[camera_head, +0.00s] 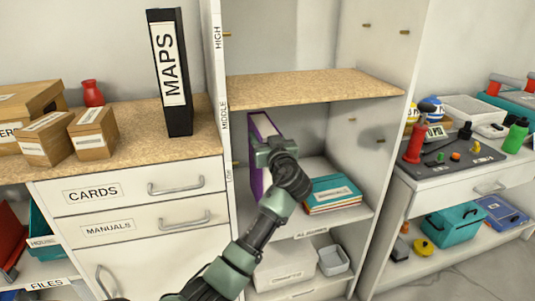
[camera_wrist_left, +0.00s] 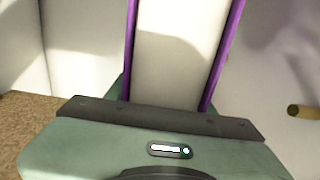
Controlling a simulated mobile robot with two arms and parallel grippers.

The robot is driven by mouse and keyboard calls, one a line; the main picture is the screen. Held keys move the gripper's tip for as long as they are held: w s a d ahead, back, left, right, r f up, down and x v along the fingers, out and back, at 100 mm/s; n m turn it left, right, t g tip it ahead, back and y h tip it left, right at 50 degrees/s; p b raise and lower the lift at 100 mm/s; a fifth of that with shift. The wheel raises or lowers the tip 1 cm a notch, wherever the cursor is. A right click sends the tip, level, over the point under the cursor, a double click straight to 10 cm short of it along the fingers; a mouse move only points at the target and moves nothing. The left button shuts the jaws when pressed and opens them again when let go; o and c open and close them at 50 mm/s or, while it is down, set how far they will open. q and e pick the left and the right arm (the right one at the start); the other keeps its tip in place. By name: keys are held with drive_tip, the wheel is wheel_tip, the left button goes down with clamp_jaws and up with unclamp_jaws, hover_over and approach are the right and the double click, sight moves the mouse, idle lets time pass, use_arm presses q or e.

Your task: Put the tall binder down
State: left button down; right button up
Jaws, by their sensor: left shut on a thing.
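A purple binder (camera_head: 254,160) with a white inner area stands upright in the shelf compartment below the middle board. My left gripper (camera_head: 268,150) is shut on it, covering part of its near side. In the left wrist view the binder (camera_wrist_left: 175,50) rises from between the jaws, with purple edges on both sides of a white face. A black binder labelled MAPS (camera_head: 172,75) stands upright on the drawer cabinet at the left. My right gripper is not in view.
Teal and orange books (camera_head: 333,192) lie stacked right of the binder on the same shelf. The wooden middle board (camera_head: 315,88) is bare above. A grey bin (camera_head: 333,260) sits below. Cardboard boxes (camera_head: 93,132) and a red vase (camera_head: 92,93) stand on the left cabinet.

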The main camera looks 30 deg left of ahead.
use_arm(q)
drive_tip(key=shift+f, duration=1.85)
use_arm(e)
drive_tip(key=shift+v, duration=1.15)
use_arm(q)
drive_tip(key=shift+b, duration=0.3)
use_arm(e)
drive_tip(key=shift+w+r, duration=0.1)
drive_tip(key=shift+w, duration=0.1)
use_arm(q)
drive_tip(key=c, duration=0.6)
unclamp_jaws()
drive_tip(key=shift+f, duration=0.1)
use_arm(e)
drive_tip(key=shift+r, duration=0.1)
